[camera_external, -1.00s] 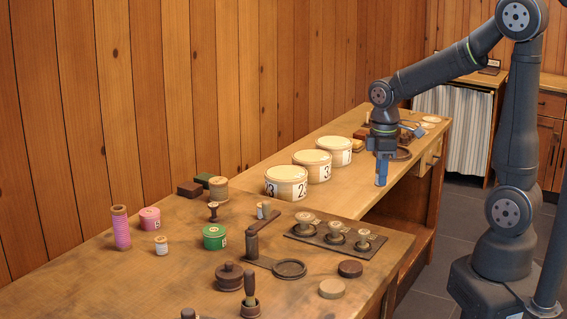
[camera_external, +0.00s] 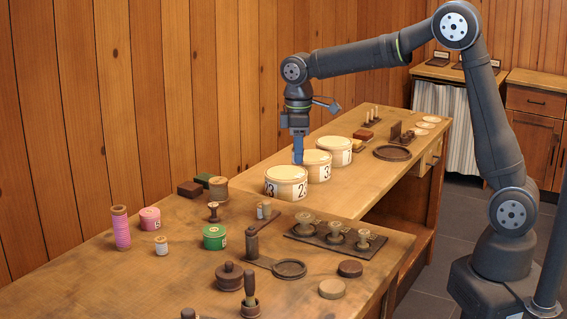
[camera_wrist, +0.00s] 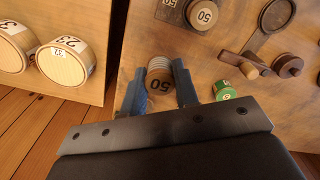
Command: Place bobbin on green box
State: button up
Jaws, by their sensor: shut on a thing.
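My gripper (camera_external: 298,158) hangs fingers down above the row of cream round tins in the external view. The external view does not show the bobbin clearly. The green box (camera_external: 215,243), a small round tin with a pale top and white label, stands on the near table, left of and below my gripper in the picture. It also shows in the wrist view (camera_wrist: 223,92), right of the fingers, apart from them.
Cream tins (camera_external: 286,189) stand under and beside my gripper.

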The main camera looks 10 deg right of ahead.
jog(key=s+a, duration=0.2)
jog(key=a, duration=1.1)
send_over(214, 229)
jog(key=f, duration=0.6)
jog(key=shift+d+f, duration=0.25)
jog(key=shift+s+a+f, duration=0.15)
jog(key=shift+a+f, duration=0.1)
jog(key=shift+f, duration=1.95)
jog(key=shift+f, duration=0.2)
jog(key=o, duration=0.9)
jog(key=shift+o, duration=0.2)
jog(key=shift+r, duration=0.15)
